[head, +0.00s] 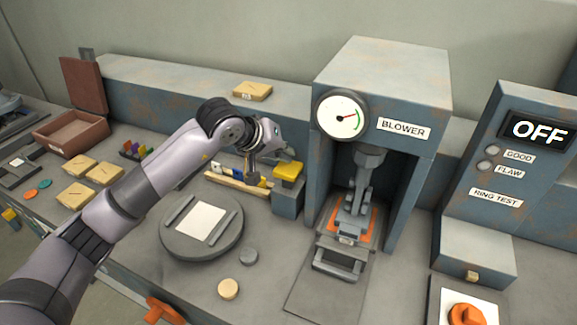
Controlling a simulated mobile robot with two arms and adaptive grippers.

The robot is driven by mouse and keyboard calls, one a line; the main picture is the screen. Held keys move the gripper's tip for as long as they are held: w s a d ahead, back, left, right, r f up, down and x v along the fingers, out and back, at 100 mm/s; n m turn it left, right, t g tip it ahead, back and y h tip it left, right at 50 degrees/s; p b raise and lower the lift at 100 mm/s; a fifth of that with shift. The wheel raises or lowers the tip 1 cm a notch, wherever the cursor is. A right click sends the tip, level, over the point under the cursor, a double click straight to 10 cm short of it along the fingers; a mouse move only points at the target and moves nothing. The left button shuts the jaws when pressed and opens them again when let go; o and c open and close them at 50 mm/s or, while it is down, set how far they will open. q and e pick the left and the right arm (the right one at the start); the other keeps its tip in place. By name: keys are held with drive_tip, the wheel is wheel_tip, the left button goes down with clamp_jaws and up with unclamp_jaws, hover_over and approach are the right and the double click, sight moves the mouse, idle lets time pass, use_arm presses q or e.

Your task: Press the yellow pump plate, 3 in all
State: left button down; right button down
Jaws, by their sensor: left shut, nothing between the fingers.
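The yellow pump plate (289,170) sits on top of a small grey block (287,200), just left of the blower housing. My left arm reaches in from the left, and my left gripper (254,180) points down close to the left of the plate. Its fingers are shut and empty. It looks apart from the plate's top, but contact at the side cannot be told. My right gripper is not in view.
A grey turntable (180,243) with a white pad stands in front, beside two small discs. A wooden rack (225,180) lies behind the gripper's fingers. A ring-test cabinet (520,165) reading OFF stands at right. A brown open box (72,133) and yellowish packets are at left.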

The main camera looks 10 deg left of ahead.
sight(285, 166)
use_arm(q)
drive_tip(key=shift+r, duration=0.1)
drive_tip(key=shift+r+p, duration=1.1)
drive_tip(key=shift+r, duration=1.35)
drive_tip(key=shift+f, duration=0.1)
